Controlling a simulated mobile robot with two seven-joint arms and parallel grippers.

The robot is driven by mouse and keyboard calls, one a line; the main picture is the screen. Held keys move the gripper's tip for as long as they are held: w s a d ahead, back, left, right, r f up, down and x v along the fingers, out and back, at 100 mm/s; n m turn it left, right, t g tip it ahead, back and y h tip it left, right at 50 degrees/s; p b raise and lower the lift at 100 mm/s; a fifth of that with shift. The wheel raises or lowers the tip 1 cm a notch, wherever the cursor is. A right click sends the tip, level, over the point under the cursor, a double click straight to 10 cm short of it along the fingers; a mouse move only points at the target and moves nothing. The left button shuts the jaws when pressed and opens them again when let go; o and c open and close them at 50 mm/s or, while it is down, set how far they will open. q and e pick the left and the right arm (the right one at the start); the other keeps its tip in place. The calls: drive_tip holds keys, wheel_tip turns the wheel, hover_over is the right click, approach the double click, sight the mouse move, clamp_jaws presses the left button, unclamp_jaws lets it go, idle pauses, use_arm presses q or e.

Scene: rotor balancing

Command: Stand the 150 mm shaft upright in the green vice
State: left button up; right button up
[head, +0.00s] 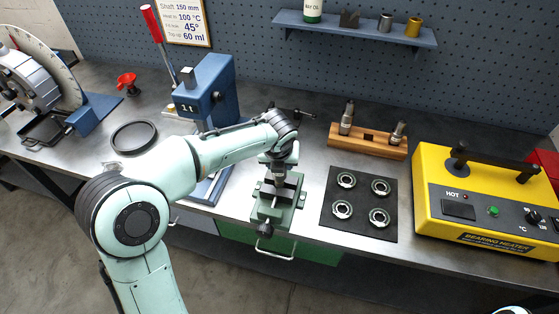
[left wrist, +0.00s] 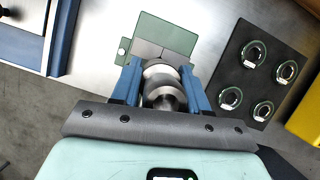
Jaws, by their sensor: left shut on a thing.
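The green vice (head: 265,210) stands on the bench front, with dark jaws and a screw handle facing the front edge. My left gripper (head: 279,163) is directly above it, pointing down. It is shut on a stepped steel shaft, which shows end-on between the blue fingers in the left wrist view (left wrist: 162,88). The shaft is about upright, its lower part (head: 279,173) over the vice jaws. Whether its lower end is between the jaws or just above them, I cannot tell. The vice's green plate also shows in the left wrist view (left wrist: 150,32). My right gripper is out of view.
A wooden rack (head: 364,147) holds two other metal pieces, with an empty slot between them. A black mat (head: 360,222) with several bearings lies right of the vice. A yellow bearing heater (head: 480,215) stands further right. A blue press (head: 207,92) stands behind to the left.

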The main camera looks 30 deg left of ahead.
use_arm(q)
drive_tip(key=shift+f+b, duration=0.75)
drive_tip(key=shift+f, duration=0.9)
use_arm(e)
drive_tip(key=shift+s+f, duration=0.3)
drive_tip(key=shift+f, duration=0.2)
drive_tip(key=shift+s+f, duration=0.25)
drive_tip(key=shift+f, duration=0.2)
use_arm(q)
drive_tip(key=o, duration=1.3)
drive_tip(key=shift+f, duration=0.2)
drive_tip(key=shift+c, duration=0.3)
drive_tip(key=shift+r, duration=0.15)
